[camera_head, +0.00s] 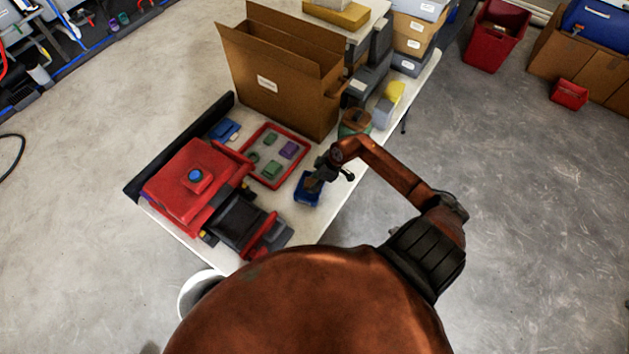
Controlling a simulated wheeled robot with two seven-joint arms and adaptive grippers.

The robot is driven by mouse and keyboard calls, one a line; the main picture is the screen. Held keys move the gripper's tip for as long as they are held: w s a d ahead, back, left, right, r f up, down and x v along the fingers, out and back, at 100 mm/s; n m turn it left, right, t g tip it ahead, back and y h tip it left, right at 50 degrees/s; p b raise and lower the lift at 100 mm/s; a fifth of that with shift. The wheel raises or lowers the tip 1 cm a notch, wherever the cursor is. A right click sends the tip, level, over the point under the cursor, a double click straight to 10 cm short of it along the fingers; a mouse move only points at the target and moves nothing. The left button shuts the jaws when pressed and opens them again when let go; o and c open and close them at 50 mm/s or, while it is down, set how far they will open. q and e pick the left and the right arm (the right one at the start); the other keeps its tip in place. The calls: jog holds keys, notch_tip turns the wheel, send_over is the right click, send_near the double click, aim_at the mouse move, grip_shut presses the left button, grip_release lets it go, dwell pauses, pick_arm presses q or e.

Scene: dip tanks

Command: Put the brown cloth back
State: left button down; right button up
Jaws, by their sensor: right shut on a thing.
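My right gripper (316,180) is over the near right part of the white table and is shut on a small brown cloth (312,184). The cloth is mostly hidden by the fingers. A small blue open container (306,197) is directly below the gripper; I cannot tell whether the cloth touches it. My left gripper is not in view.
A red-rimmed tray (270,183) with several green and purple pieces lies left of the gripper. A red machine (186,187) stands farther left. A large open cardboard box (278,87) stands behind. A green and brown container (355,121) is near the table's right edge.

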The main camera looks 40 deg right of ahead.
jog(key=o, duration=1)
jog(key=shift+r, duration=0.5)
jog(key=v, duration=1.2)
jog(key=shift+r, duration=0.15)
